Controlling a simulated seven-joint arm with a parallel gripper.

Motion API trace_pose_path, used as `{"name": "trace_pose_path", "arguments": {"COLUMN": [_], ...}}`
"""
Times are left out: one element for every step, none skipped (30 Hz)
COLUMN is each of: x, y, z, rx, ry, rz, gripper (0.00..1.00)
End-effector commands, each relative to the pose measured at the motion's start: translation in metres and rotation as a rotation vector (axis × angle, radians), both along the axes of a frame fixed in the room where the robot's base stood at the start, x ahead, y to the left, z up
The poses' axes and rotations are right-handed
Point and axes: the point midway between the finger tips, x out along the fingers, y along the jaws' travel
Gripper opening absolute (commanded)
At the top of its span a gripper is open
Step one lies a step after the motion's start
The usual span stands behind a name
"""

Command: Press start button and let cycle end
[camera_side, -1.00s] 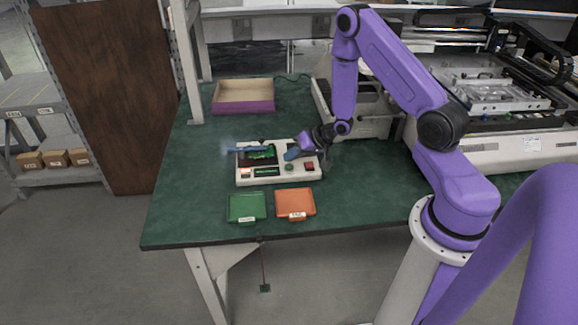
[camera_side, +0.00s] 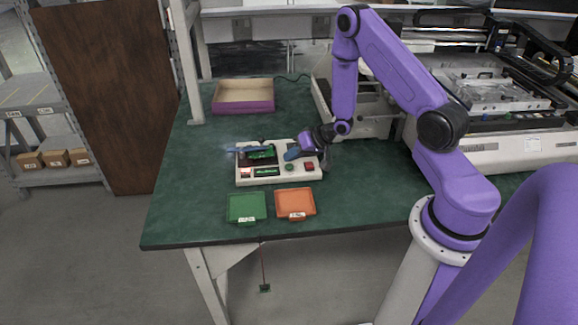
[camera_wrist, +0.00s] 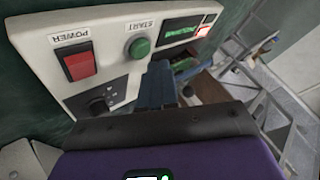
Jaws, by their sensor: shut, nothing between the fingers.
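The cream-coloured test box (camera_side: 279,180) lies on the green bench mat. A green board sits in its bed, with a blue bar across the back of it (camera_side: 250,149). The green start button (camera_side: 289,167) is on the front of its top, and it shows close up, labelled START, in the wrist view (camera_wrist: 139,47). Beside it is the red POWER switch (camera_wrist: 77,64). A small green display (camera_wrist: 180,33) is lit. My gripper (camera_side: 291,154) is shut and empty, with its blue fingers just behind the start button. In the wrist view the fingers (camera_wrist: 160,84) appear beside the button, apart from it.
A green tray (camera_side: 246,207) and an orange tray (camera_side: 295,203) lie in front of the box. A purple-sided open box (camera_side: 243,97) stands at the back left. A large machine (camera_side: 520,140) stands at the right. The mat left of the box is clear.

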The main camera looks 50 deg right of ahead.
Motion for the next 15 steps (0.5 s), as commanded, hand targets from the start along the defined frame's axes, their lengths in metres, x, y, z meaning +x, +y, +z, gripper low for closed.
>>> {"name": "trace_pose_path", "arguments": {"x": [0.0, -0.0001, 0.0, -0.0001, -0.0001, 0.0001, 0.0001, 0.0001, 0.0, 0.0, 0.0001, 0.0002, 0.0002, 0.0002, 0.0002], "y": [0.0, 0.0, 0.0, 0.0, 0.0001, 0.0, -0.0001, -0.0001, -0.0001, -0.0001, 0.0, -0.0001, 0.0, -0.0001, -0.0001], "z": [-0.0002, -0.0005, -0.0012, -0.0018, -0.0026, -0.0038, -0.0048, -0.0058, -0.0072, -0.008, -0.0085, -0.0088, -0.0087, -0.0087, -0.0086], "rx": [0.0, 0.0, 0.0, 0.0, 0.001, 0.001, 0.001, 0.001, 0.0, 0.0, 0.0, 0.0, 0.0, 0.0, -0.001], "ry": [0.0, 0.0, 0.0, 0.001, 0.001, 0.001, 0.0, 0.001, 0.001, 0.001, 0.0, 0.0, 0.0, 0.0, 0.0], "rz": [0.0, 0.0, 0.0, 0.001, 0.0, 0.0, -0.001, 0.0, 0.001, 0.001, 0.0, 0.0, 0.0, 0.0, 0.001], "gripper": [0.0, 0.0, 0.0, 0.0, 0.0, 0.0, 0.0, 0.0, 0.0, 0.0, 0.0, 0.0, 0.0, 0.0, 0.0]}}
